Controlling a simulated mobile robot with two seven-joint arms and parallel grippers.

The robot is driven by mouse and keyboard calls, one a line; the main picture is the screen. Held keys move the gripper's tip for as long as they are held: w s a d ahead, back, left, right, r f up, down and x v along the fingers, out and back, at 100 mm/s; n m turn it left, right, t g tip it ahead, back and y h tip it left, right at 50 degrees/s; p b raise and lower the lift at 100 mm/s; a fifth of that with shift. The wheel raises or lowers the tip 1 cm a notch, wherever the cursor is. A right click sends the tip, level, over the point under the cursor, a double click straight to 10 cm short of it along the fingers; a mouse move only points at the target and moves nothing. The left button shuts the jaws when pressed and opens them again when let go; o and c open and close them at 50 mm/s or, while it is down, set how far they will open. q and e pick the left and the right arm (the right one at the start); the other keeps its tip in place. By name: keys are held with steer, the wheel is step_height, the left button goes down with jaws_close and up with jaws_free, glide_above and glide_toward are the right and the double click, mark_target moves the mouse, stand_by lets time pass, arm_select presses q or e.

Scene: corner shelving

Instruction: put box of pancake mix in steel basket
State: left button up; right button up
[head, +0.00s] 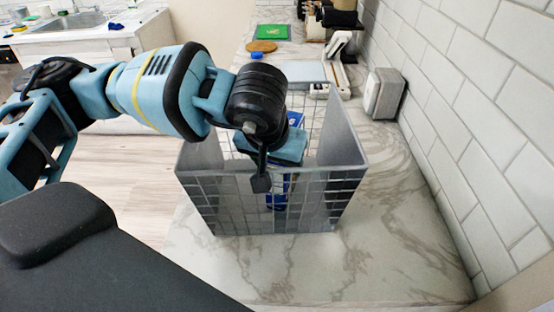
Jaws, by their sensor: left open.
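The steel basket (335,185) is a grey mesh bin with tall sides, standing on the marble counter. A blue box (277,192), apparently the pancake mix, shows through the front mesh inside the basket. A blue and white part of it also shows above, behind my gripper. My left gripper (268,168) reaches in from the left and points down over the basket at the box. Its jaws are open; one dark finger shows in front and the other is hidden. I cannot tell whether the fingers touch the box. My right gripper is not in view.
A white tiled wall (480,120) runs along the right. A grey speaker-like box (383,93) stands against it. Behind the basket are a scale-like device (338,65), a green board (273,31) and a round wooden board (262,46). The counter in front is clear.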

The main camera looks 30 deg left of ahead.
arm_select(q)
steer(key=v, duration=1.2)
steer(key=shift+r+p, duration=0.2)
steer(key=shift+p, duration=0.1)
